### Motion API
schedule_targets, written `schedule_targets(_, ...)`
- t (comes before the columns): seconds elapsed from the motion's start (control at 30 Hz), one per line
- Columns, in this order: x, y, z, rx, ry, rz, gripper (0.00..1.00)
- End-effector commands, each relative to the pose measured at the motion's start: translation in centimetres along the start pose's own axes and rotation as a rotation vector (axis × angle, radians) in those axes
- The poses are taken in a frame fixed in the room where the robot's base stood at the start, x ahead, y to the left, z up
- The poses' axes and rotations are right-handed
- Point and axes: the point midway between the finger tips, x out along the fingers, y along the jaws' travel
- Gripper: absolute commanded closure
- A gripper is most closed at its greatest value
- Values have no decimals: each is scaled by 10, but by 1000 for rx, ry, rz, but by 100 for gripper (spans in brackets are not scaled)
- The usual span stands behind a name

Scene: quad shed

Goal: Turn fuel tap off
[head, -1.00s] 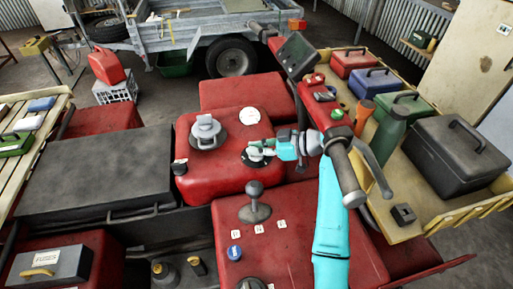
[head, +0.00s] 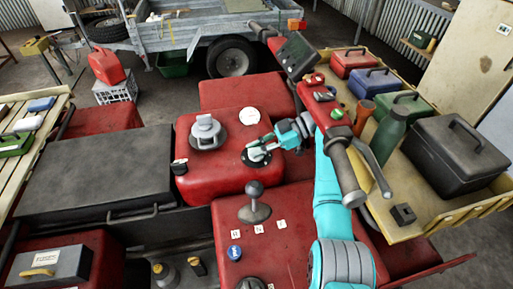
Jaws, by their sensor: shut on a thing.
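The fuel tap (head: 256,156) is a round dark plate with a pale lever, on top of the red tank (head: 215,178), right of the grey filler cap (head: 206,132). My gripper (head: 262,150) reaches in from the right and is shut on the tap's lever. The fingers cover part of the lever, so its exact pointing direction is hard to tell.
The handlebar grip (head: 345,172) with its lever stands close to my arm. A gear knob (head: 254,190) rises in front of the tank. A wooden tray (head: 415,235) with a black toolbox (head: 455,155) and a green bottle (head: 390,133) lies to the right.

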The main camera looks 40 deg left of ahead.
Motion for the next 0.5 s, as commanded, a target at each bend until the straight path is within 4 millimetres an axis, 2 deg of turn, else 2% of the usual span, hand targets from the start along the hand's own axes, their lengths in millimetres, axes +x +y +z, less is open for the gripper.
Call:
schedule_targets(0.33,0,0,1,2,-2,-1,100)
schedule_targets(0.37,0,0,1,2,-1,-1,79)
schedule_targets(0.4,0,0,1,2,-1,-1,69)
schedule_targets(0.43,0,0,1,2,-1,-1,62)
schedule_targets(0.5,0,0,1,2,-1,-1,61)
